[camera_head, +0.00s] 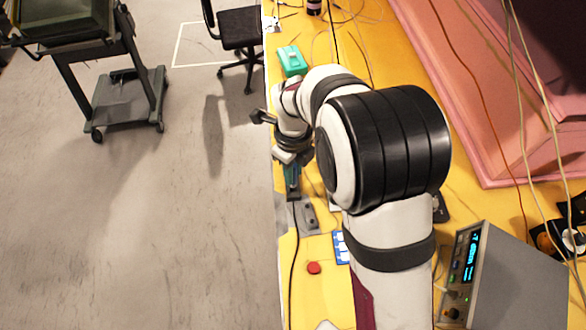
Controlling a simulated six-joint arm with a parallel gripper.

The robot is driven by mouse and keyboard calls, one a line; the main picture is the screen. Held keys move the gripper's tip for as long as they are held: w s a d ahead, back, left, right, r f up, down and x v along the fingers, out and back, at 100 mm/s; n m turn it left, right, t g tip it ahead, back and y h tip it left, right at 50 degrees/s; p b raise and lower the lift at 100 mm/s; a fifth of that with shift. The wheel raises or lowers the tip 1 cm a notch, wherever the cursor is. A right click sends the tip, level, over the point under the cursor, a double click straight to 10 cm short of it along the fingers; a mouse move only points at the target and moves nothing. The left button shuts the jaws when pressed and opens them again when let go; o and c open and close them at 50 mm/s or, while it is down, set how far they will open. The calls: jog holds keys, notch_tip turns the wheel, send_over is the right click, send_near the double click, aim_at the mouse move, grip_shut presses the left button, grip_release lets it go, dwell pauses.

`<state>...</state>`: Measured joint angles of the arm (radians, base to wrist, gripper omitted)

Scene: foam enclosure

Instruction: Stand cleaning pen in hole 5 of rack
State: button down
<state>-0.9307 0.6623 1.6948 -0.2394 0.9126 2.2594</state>
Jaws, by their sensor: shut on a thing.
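My gripper (291,163) is small in this view, at the table's left edge, pointing down. It is shut on a slim dark-teal thing, which looks like the cleaning pen (292,177) and hangs roughly upright below the fingers. A grey block with dark spots, perhaps the rack (308,217), lies just below and right of the pen in the picture. I cannot make out its holes or their numbers. I cannot tell whether the pen's lower end touches anything. My own arm hides much of the table to the right.
A teal box (292,60) stands beyond the arm. A red button (313,267) and a blue-and-white item (341,247) lie nearer. An instrument with a lit display (468,260) stands at the right. Cables cross the yellow table (312,295). The table ends at the left above grey floor.

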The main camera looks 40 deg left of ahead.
jog(key=shift+f, duration=1.25)
jog(key=c, duration=0.7)
grip_release()
notch_tip(320, 180, up, 16)
jog(key=shift+f, duration=0.1)
